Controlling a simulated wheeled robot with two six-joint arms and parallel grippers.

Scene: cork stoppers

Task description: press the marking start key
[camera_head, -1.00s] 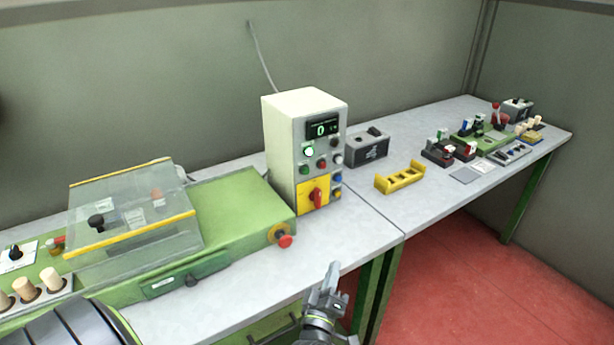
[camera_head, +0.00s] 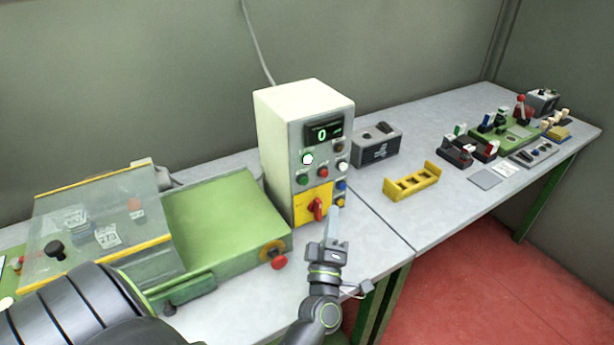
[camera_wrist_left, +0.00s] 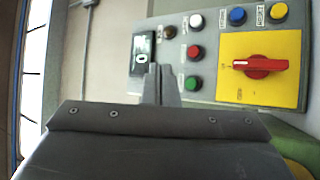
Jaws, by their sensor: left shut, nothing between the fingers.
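The control box (camera_head: 272,130) stands on the bench, with a display (camera_head: 322,132) reading 0. Its face carries a brightly lit button or lamp (camera_head: 307,159), a green button (camera_head: 303,179), a red button (camera_head: 323,172) and a white button (camera_head: 341,166). I cannot read which label marks the start key. My left gripper (camera_head: 333,214) is shut and empty, in front of the box's lower right side. In the left wrist view its fingers (camera_wrist_left: 160,78) appear beside the green button (camera_wrist_left: 193,83), below the display (camera_wrist_left: 143,50). They seem apart from the panel. My right gripper is out of view.
A red rotary switch (camera_head: 317,209) on a yellow plate sits low on the box, beside blue (camera_head: 341,185) and yellow (camera_head: 340,202) buttons. A red knob (camera_head: 279,262) sticks out from the green machine. A yellow holder (camera_head: 411,181) and grey box (camera_head: 377,146) stand to the right.

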